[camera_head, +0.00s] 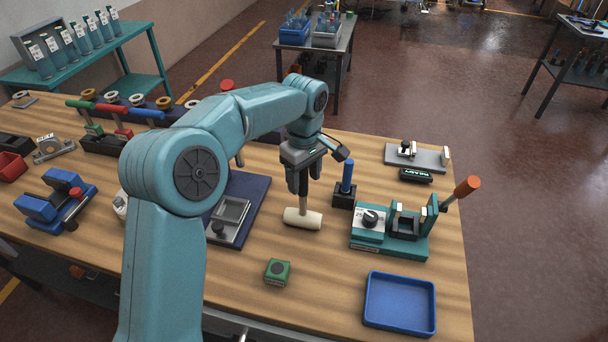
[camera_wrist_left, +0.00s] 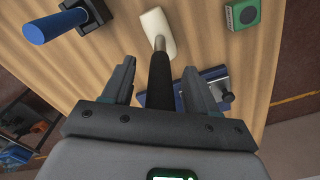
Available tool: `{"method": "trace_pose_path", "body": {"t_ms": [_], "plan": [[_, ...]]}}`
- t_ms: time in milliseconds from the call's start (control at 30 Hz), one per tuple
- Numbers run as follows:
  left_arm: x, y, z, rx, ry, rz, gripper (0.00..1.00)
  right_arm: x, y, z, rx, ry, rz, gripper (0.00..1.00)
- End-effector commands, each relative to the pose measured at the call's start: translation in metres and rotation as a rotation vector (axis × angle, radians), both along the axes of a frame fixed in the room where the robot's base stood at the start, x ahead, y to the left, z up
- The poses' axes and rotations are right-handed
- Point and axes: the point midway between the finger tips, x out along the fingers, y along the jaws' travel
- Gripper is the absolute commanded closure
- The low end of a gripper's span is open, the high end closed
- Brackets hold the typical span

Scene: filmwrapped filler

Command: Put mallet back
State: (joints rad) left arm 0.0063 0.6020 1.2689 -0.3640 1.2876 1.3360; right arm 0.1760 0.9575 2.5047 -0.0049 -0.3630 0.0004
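The mallet has a cream head (camera_head: 303,218) low at the table top and a dark handle rising from it. In the left wrist view its head (camera_wrist_left: 157,32) is at the far end of the handle. Whether the head touches the table I cannot tell for sure. My left gripper (camera_head: 303,182) points down over the mallet. In the left wrist view its fingers (camera_wrist_left: 157,82) stand apart on both sides of the black handle, with gaps showing. My right gripper is not in view.
A black block with a blue handle (camera_head: 347,177) stands close right of the mallet. A navy board with a grey fixture (camera_head: 231,216) lies left. A green cube (camera_head: 277,271), a blue tray (camera_head: 399,302) and a teal fixture (camera_head: 370,222) are nearby. Bare wood lies in front of the mallet.

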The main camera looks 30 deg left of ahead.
Motion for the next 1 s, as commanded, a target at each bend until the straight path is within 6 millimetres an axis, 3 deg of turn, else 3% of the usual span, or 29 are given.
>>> {"method": "trace_pose_path", "body": {"t_ms": [233, 500, 700, 1000], "plan": [[0.001, 0.000, 0.019, 0.001, -0.004, 0.001, 0.42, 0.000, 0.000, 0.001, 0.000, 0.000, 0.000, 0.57], [0.001, 0.000, 0.083, 0.001, -0.004, 0.000, 0.42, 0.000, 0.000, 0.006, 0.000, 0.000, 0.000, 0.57], [0.001, 0.000, 0.115, 0.000, -0.002, -0.001, 0.42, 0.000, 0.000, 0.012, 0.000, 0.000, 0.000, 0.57], [0.000, 0.000, 0.124, 0.000, 0.001, 0.000, 0.42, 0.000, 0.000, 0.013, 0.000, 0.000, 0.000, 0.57]]}}
